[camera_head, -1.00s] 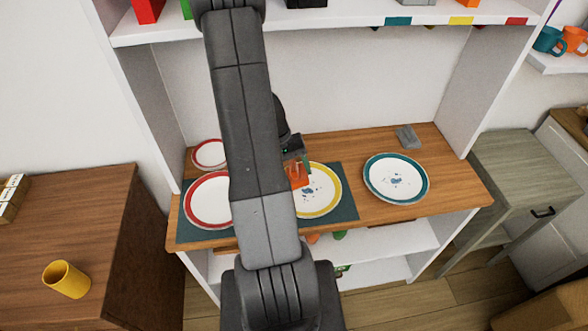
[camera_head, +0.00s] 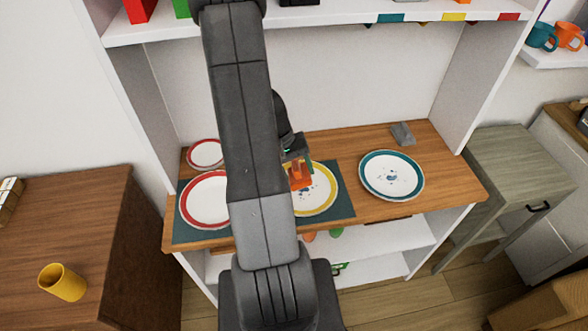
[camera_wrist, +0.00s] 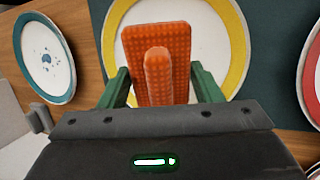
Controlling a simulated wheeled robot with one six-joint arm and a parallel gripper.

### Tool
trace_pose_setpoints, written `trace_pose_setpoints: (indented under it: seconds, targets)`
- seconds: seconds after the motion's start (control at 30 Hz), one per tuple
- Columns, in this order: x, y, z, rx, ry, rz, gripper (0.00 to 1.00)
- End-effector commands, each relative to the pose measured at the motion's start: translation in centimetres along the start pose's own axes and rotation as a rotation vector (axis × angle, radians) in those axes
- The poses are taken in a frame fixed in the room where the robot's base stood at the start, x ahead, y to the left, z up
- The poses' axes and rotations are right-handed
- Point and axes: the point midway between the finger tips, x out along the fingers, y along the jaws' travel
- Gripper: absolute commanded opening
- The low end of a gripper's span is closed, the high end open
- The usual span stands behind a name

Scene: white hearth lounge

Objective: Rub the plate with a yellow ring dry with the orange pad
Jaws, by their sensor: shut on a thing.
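The plate with a yellow ring (camera_head: 325,203) lies on a dark teal mat on the wooden shelf, partly hidden by my arm. Small bluish marks show on its white middle. My gripper (camera_wrist: 158,78) is shut on the orange pad (camera_wrist: 135,45), with a green finger at each side of the pad's raised handle. The pad (camera_head: 300,183) is over the plate's left part in the head view. Whether it touches the plate, I cannot tell. In the wrist view the plate (camera_wrist: 213,28) shows around the pad, and the pad hides part of its middle.
A red-ringed plate (camera_head: 205,200) lies on the mat (camera_head: 345,205) to the left, with a smaller red-ringed plate (camera_head: 205,154) behind. A teal-ringed plate (camera_head: 391,175) with bluish marks lies to the right. A grey block (camera_head: 403,134) stands behind it. Side walls and an upper shelf enclose the space.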

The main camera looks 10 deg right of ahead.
Motion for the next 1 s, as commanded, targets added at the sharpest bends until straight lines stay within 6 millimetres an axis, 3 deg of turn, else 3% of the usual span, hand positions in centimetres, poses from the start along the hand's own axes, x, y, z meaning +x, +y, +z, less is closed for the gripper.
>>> trace_pose_setpoints:
  seconds: [0.4, 0.83, 1.0]
  targets:
    - [0.5, -2.0, -1.9, -0.001, 0.000, 0.000, 0.37]
    - [0.6, -0.1, -0.1, 0.001, 0.000, -0.001, 0.37]
    - [0.7, -0.2, -0.1, -0.001, 0.000, 0.000, 0.37]
